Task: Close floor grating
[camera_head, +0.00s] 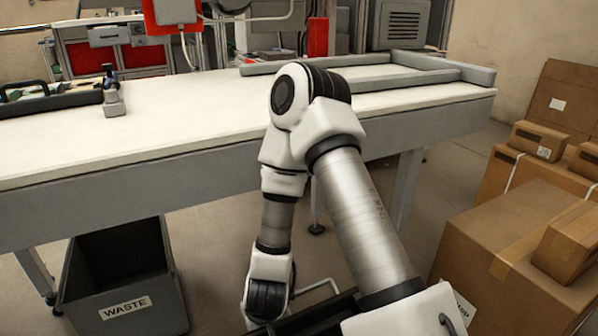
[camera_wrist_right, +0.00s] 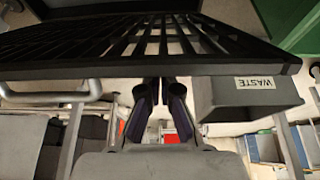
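The floor grating is a black slatted panel in a dark frame (camera_wrist_right: 150,72), filling the upper part of the right wrist view. It is raised and tilted across that view. My right gripper (camera_wrist_right: 160,86) points at the frame's near edge. Its two dark fingers are close together with a narrow gap, and their tips end at the frame, so whether they grip it is unclear. In the head view my right arm reaches down in front of the bench, with its gripper hidden. A dark frame piece (camera_head: 315,318) shows at the bottom edge. My left gripper is not in view.
A grey bin marked WASTE (camera_head: 125,285) stands under the workbench (camera_head: 180,130), left of my arm. It also shows upside down in the wrist view (camera_wrist_right: 250,105). Cardboard boxes (camera_head: 500,245) crowd the right. A silver bent rail (camera_wrist_right: 50,95) lies beside the grating.

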